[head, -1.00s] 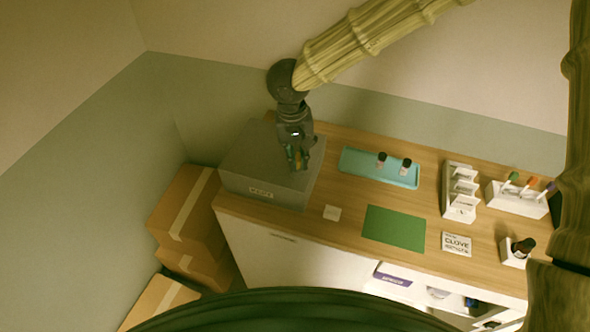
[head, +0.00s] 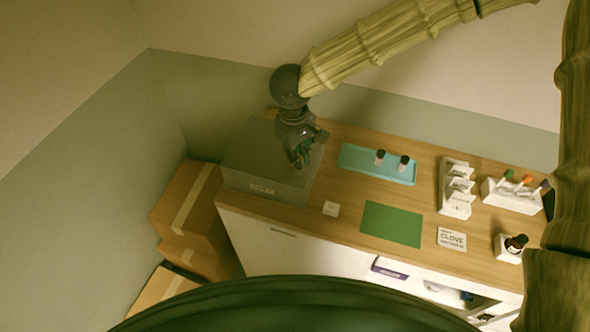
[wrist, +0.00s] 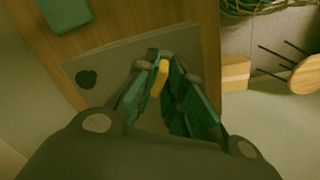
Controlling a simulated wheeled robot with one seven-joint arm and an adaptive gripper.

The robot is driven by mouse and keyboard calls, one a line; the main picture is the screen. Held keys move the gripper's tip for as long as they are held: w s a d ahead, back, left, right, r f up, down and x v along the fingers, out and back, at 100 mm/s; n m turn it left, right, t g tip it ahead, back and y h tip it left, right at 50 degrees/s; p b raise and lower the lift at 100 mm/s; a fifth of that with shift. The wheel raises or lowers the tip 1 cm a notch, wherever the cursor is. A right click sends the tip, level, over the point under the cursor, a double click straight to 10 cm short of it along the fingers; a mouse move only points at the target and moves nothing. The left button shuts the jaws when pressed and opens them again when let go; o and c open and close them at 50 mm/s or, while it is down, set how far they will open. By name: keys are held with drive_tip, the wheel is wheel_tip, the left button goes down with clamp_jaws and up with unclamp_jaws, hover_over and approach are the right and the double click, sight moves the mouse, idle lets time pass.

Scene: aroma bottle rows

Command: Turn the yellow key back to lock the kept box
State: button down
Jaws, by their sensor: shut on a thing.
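The grey kept box (head: 262,187) stands at the left end of the wooden counter, with a small label on its front face. In the wrist view its grey top (wrist: 110,65) shows a dark round spot to the left. My gripper (head: 301,163) points down over the right part of the box's top. In the wrist view my gripper (wrist: 160,72) is shut on the yellow key (wrist: 159,80), whose upper part shows between the fingertips. The fingers hide the key's lower part and any keyhole. The key is too small to make out in the head view.
A teal tray (head: 352,166) with two small dark-capped bottles lies right of the box. Cardboard boxes (head: 187,205) stand left of the counter.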

drive_tip(key=n, duration=0.5)
drive_tip(key=shift+d+n, duration=0.15)
drive_tip(key=shift+n, duration=0.15)
drive_tip(key=c, duration=1.5)
unclamp_jaws()
drive_tip(key=shift+w+f, duration=0.1)
drive_tip(key=shift+r, duration=3.6)
